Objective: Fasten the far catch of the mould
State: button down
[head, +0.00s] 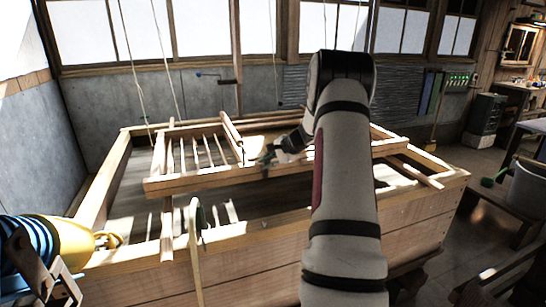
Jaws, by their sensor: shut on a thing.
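My gripper (266,156) is at the middle of the mould, just right of a raised wooden bar (232,136). Its dark fingers are shut on a small part of the mould, too small and shaded to make out. I cannot tell the far catch apart from the frame, or whether it is fastened. My arm hides part of the mould's right side.
A yellow object with a blue coil (60,240) is at the lower left. A grey tub (526,190) stands at the right. The floor there is partly clear.

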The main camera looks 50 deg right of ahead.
jog(key=shift+w+d+r+g+y+p, duration=0.15)
jog(key=shift+w+d+g+y+p, duration=0.2)
jog(key=shift+w+g+p, duration=0.4)
jog(key=shift+m, duration=0.3)
jog(key=c, duration=1.5)
grip_release()
jog(key=shift+c, duration=0.2)
jog(key=shift+s+d, duration=0.1)
jog(key=shift+s, duration=0.05)
jog(key=v, duration=1.1)
jog(key=shift+r, duration=0.45)
jog(key=shift+s, duration=0.15)
